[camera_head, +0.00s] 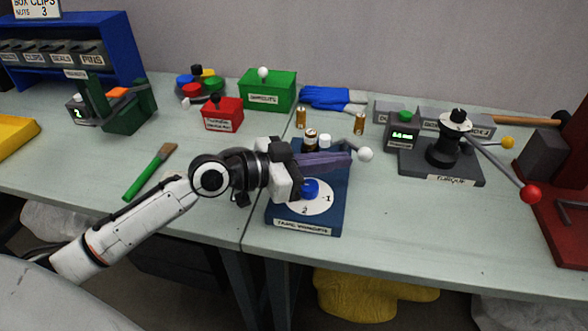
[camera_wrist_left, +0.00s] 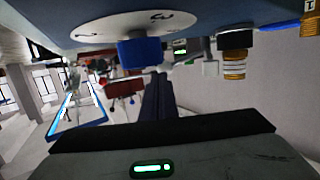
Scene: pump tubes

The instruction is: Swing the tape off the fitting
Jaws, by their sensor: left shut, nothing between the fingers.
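My left gripper (camera_head: 349,158) is shut and empty, its fingers stretched to the right over a labelled blue base (camera_head: 274,213). In the left wrist view the closed fingers (camera_wrist_left: 157,98) show dark. On the base a white numbered dial (camera_head: 322,205) carries a blue knob (camera_head: 311,188), just in front of the fingers; both show in the wrist view, the dial (camera_wrist_left: 105,26) and knob (camera_wrist_left: 142,52). Behind the fingers stand a brass-and-black fitting (camera_head: 311,138), a white cap (camera_head: 325,141) and a lever with a white ball (camera_head: 365,154). I cannot make out a tape. My right gripper is not in view.
Two loose brass cylinders (camera_head: 300,118) (camera_head: 360,124) stand behind the base. A red box (camera_head: 222,115), green box (camera_head: 268,91) and blue gloves (camera_head: 332,98) lie farther back. A dark lever fixture (camera_head: 441,165) stands right. The table's front edge is close; the front right is clear.

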